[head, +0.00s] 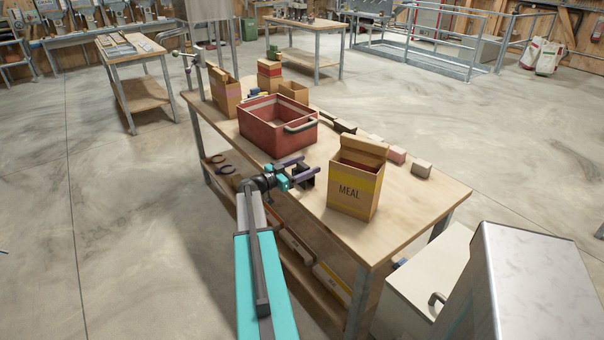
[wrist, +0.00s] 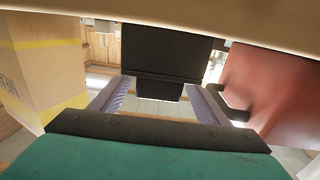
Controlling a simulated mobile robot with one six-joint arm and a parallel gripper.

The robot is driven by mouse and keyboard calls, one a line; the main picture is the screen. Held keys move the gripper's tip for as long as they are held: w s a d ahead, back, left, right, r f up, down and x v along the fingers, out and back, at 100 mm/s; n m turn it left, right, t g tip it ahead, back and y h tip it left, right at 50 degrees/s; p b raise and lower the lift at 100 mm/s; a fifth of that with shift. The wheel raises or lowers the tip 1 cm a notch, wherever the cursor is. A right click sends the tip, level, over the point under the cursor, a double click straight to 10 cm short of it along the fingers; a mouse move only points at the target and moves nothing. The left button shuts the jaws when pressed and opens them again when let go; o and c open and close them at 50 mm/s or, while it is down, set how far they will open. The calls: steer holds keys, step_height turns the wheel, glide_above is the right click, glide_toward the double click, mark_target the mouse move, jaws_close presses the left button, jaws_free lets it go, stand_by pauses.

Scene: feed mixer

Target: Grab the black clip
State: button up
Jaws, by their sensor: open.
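The black clip (wrist: 160,45) shows as a dark block just ahead of my gripper (wrist: 158,86) in the wrist view. A smaller dark part of it shows lower down, between the lines of the two purple fingers. My gripper (head: 310,164) is open, its fingers apart with a gap on each side of that smaller part. In the head view the clip (head: 307,178) is a small black shape by the fingers, at the table's near edge. The fingers partly hide it. I cannot tell whether they touch it.
A MEAL box (head: 351,200) stands close to the right of my gripper, and a red crate (head: 268,138) stands behind and left. The wooden table (head: 420,208) holds small blocks (head: 397,155) along its far edge. A lower shelf runs underneath.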

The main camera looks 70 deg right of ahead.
steer(key=shift+p+x, duration=0.4)
steer(key=shift+x, duration=1)
steer(key=c, duration=1.1)
steer(key=shift+r, duration=0.25)
steer(key=shift+r+b, duration=0.65)
steer(key=shift+r, duration=0.25)
steer(key=s+a+r+b, duration=0.1)
steer(key=s+a, duration=0.1)
steer(key=a, duration=0.3)
steer(key=s+a+r+b, duration=0.1)
steer(key=s+a+b, duration=0.1)
steer(key=a, duration=0.3)
steer(key=s+a+b, duration=0.1)
steer(key=s+a, duration=0.1)
steer(key=a, duration=0.2)
steer(key=shift+s+a+r+b, duration=0.15)
steer(key=shift+a+r+b, duration=0.25)
